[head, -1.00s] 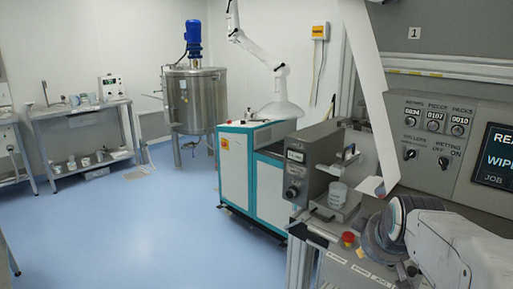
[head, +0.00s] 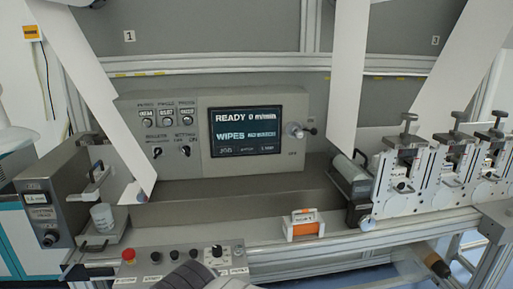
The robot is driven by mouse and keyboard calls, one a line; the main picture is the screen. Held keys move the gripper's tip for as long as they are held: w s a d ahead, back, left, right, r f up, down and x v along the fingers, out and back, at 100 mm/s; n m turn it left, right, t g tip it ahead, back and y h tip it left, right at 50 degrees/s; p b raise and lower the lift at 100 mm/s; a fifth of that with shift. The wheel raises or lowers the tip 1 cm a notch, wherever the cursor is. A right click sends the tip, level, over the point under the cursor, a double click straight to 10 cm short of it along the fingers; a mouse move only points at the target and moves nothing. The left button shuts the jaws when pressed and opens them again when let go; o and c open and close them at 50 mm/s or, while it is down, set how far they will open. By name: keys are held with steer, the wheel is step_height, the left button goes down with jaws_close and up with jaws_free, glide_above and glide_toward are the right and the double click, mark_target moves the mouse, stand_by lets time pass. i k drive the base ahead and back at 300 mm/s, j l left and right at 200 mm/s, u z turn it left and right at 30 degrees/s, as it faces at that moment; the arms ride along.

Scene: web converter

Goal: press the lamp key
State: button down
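The lamp key appears to be the rightmost label (head: 268,148) along the bottom of the dark display screen (head: 246,131), though its small text is blurred. Other labels sit to its left in the same row. The screen reads READY and WIPES and is set in the grey control panel (head: 128,120). My gripper (head: 190,277) shows only as dark ridged parts at the bottom edge, in front of the button console and well below the screen. Its fingertips are not clear, so its opening cannot be told.
A console with a red button (head: 128,255), black buttons and a rotary knob (head: 217,251) lies in front. An orange and white block (head: 303,223) sits on the ledge. White web sheets (head: 95,85) hang at left and right.

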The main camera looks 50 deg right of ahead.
mark_target(265, 146)
steer(key=z, duration=1.7)
